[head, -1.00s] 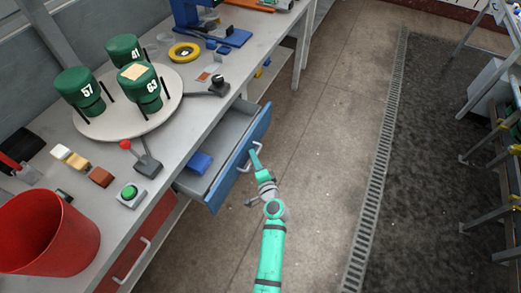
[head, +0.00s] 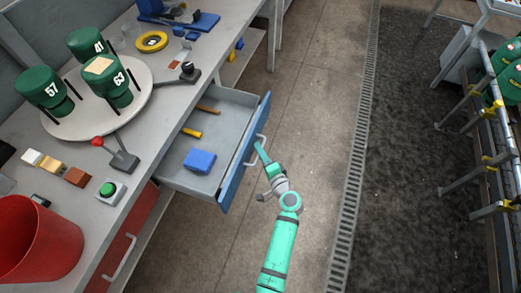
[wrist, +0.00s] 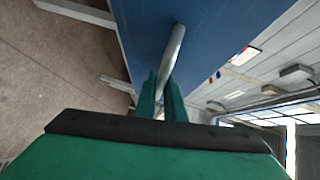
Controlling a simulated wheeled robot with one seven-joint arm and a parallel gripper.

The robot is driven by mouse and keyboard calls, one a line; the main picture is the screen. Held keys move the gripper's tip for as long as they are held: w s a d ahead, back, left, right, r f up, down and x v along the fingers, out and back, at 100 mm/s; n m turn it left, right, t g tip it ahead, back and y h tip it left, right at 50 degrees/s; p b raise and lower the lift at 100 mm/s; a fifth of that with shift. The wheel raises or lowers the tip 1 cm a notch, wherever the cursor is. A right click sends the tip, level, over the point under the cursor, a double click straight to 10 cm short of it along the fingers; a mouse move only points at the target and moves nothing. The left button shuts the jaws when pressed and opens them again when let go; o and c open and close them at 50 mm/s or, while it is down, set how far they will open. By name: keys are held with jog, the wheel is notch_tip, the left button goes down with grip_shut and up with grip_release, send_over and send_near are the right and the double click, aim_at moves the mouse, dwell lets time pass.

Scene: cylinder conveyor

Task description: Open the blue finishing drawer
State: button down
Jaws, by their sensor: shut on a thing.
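The blue finishing drawer (head: 243,152) is pulled well out from under the grey workbench. Inside it lie a blue block (head: 199,161) and a tool with a yellow end (head: 192,132). My gripper (head: 258,146) is at the drawer's bar handle on the blue front. In the wrist view my two green fingers (wrist: 161,97) are closed around the grey handle (wrist: 174,50), with the blue front (wrist: 215,30) behind it.
A red drawer (head: 124,248) below and left is shut. On the bench are a turntable (head: 137,103) with several green cylinders, a red-knobbed lever (head: 121,158), a green button (head: 109,190) and a red bin (head: 38,240). The floor right of the drawer is clear.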

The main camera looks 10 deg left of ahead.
jog(key=c, duration=2.1)
grip_release()
jog(key=v, duration=1)
jog(key=shift+s+d, duration=0.25)
jog(key=shift+s, duration=0.05)
